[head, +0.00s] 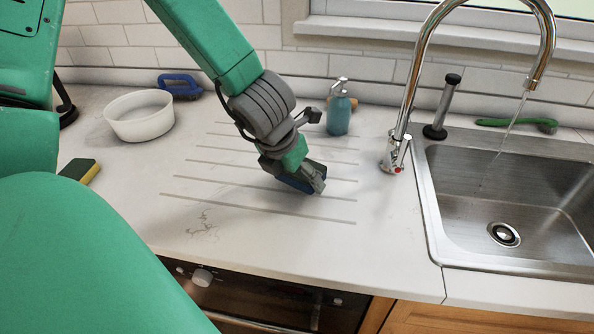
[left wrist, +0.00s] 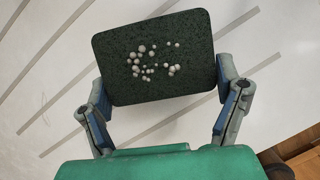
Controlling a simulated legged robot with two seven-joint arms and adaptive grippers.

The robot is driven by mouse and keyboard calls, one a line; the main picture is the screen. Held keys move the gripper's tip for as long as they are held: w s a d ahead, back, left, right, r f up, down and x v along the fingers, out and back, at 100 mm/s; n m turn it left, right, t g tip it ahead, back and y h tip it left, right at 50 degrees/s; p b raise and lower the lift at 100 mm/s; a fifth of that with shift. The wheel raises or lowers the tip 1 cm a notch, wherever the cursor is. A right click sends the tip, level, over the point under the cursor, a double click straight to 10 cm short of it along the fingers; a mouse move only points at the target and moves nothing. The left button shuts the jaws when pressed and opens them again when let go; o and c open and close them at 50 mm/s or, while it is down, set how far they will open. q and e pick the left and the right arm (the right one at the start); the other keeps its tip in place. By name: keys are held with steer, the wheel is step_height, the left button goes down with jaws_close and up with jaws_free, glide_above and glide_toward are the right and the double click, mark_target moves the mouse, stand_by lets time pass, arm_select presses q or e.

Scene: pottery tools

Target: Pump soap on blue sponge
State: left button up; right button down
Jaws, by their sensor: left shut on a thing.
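My left gripper (head: 308,176) is shut on the blue sponge (head: 292,183), low over the counter's grooved drain area. In the left wrist view the sponge (left wrist: 180,85) sits between the two fingers, its dark green scouring face toward the camera. Several small whitish blobs, like soap foam, lie on that face. The blue soap pump bottle (head: 339,115) with a metal pump head stands upright behind and to the right of the gripper, apart from it. My right gripper is not in view.
A white bowl (head: 139,124) and a blue-handled item (head: 180,86) stand at back left. A yellow and green sponge (head: 79,171) lies at left. The faucet (head: 402,100), running water, and the steel sink (head: 490,175) are at right. The front counter is clear.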

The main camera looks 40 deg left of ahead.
arm_select(q)
steer(key=shift+a+f+b, duration=0.3)
steer(key=shift+f+b, duration=0.25)
steer(key=shift+f, duration=0.35)
steer(key=shift+f+b, duration=0.35)
steer(key=shift+f, duration=0.05)
steer(key=shift+d+f, duration=0.1)
steer(key=shift+d, duration=0.2)
steer(key=o, duration=0.4)
steer(key=shift+a, duration=0.2)
steer(key=shift+r, duration=0.2)
